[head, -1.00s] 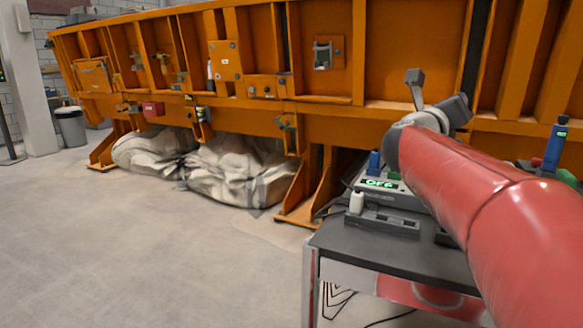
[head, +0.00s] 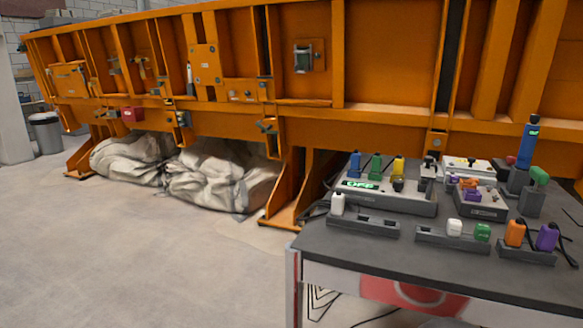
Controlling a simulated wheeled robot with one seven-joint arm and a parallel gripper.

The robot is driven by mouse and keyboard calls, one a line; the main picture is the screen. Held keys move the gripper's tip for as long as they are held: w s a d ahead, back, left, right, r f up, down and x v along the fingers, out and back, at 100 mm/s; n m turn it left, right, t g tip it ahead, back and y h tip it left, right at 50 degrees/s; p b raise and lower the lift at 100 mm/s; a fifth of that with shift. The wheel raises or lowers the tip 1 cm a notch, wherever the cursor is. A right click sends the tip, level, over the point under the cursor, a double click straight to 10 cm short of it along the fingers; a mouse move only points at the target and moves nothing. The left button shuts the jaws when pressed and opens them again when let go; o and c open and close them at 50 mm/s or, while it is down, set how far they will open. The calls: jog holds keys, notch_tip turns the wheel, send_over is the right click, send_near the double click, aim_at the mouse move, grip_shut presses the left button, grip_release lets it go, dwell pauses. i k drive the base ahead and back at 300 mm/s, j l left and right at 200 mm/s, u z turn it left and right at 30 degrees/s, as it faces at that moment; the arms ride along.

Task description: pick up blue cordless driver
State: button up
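A tall blue tool with a black tip (head: 527,147), which looks like the blue cordless driver, stands upright at the right rear of the dark table (head: 385,252). Its lower end is by dark grey blocks, and I cannot tell how deep it sits in them. A small blue piece (head: 355,164) also stands upright on a grey box with a green lit display at the table's left rear. My gripper and arm are out of the picture.
Grey holders along the table front carry a white piece (head: 338,204), an orange one (head: 515,232) and a purple one (head: 547,237). A control box (head: 481,206) stands mid-table. The orange steel sandbed frame (head: 385,115) rises behind. The floor at left is clear.

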aim_at(531, 133)
jog(key=z, duration=1.3)
